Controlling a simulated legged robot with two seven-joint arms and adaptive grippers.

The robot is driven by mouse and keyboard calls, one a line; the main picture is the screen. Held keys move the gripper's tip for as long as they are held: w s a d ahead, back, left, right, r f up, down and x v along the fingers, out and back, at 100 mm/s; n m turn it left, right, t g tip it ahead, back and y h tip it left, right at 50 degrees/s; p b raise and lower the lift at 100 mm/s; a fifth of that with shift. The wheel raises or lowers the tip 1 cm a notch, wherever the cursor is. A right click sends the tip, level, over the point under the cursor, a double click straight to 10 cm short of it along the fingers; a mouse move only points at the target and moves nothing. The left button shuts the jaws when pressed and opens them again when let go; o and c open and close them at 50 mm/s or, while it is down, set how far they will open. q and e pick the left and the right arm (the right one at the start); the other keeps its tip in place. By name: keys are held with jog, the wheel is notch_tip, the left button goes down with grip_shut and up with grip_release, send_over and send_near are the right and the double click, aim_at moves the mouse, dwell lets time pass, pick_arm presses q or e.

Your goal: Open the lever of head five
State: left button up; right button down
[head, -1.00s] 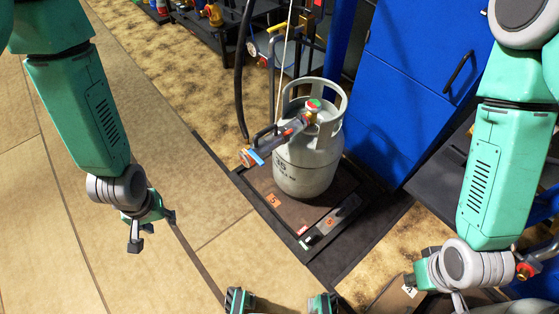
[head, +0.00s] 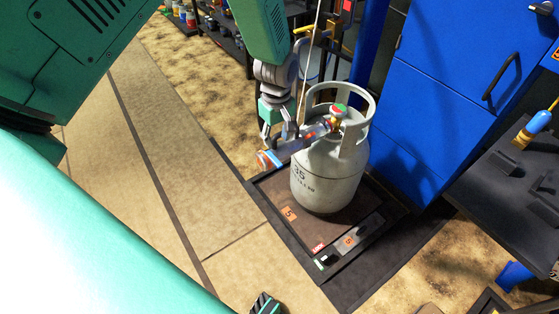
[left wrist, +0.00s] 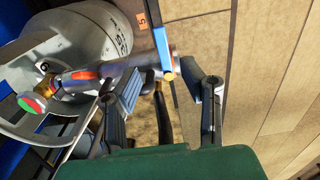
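A grey gas cylinder (head: 325,180) stands upright on the scale platform (head: 285,235), which carries orange labels reading 5. A grey filling head (head: 305,140) is attached at the cylinder's valve, with its red and green knob (head: 339,110). A blue lever (head: 267,160) is at the filling head's outer end; it also shows in the left wrist view (left wrist: 162,50). My left gripper (head: 280,135) is beside the filling head, partly overlapping it. In the left wrist view its two fingers (left wrist: 169,90) are apart, with the filling head's end just beyond them.
A blue cabinet (head: 430,100) stands behind the cylinder at right. A dark table (head: 510,170) with a blue and yellow tool is at far right. A hose and gauge frame rise behind the filling head. The floor (head: 150,120) at left is clear.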

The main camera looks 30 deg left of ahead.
aim_at(275, 160)
pick_arm(q)
jog(key=f, duration=0.2)
jog(key=f+b, duration=0.1)
jog(key=f, duration=0.2)
jog(key=f+b, duration=0.1)
jog(key=f, duration=0.2)
jog(key=shift+a+f, duration=0.15)
jog(key=shift+a, duration=0.25)
jog(key=shift+f, duration=0.4)
jog(key=shift+d+r, duration=0.1)
jog(key=shift+d, duration=0.2)
grip_shut()
jog(key=shift+a, duration=0.15)
